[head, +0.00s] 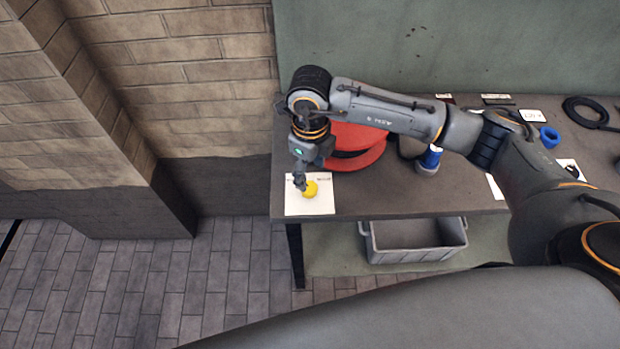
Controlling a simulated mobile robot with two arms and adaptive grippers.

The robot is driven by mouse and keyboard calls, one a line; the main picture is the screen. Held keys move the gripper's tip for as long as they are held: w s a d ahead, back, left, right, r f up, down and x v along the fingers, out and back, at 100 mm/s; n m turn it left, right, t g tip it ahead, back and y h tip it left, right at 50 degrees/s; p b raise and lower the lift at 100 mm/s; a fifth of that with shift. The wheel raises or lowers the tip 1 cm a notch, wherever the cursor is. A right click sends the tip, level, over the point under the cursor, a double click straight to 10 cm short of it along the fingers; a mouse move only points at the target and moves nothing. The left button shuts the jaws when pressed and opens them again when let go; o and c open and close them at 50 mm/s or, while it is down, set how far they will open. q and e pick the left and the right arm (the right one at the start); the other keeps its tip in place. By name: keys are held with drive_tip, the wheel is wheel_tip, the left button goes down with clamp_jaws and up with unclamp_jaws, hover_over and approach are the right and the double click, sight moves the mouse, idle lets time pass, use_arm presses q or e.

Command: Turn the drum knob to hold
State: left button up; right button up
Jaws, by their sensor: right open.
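My right gripper (300,182) points down over the left end of the table, just above and beside a small round yellow thing (311,188). The yellow thing lies on a white sheet (296,207) at the table's front left corner. The gripper is open; I cannot tell whether a finger touches the yellow thing. A red round body (362,150), perhaps the drum, stands behind my right forearm and is partly hidden by it. I cannot make out a knob or its marks. My left gripper is not in view.
The dark table (440,195) stands against a green wall. A blue and white can (429,159), a blue ring-shaped thing (549,137) and a coiled black hose (586,112) are on it. A grey crate (413,240) sits below. A brick wall stands left.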

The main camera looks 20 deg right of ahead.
sight(310, 187)
wheel_tip(310, 187, down, 6)
drive_tip(key=shift+r+p, duration=0.1)
drive_tip(key=shift+p, duration=0.45)
drive_tip(key=c, duration=1.2)
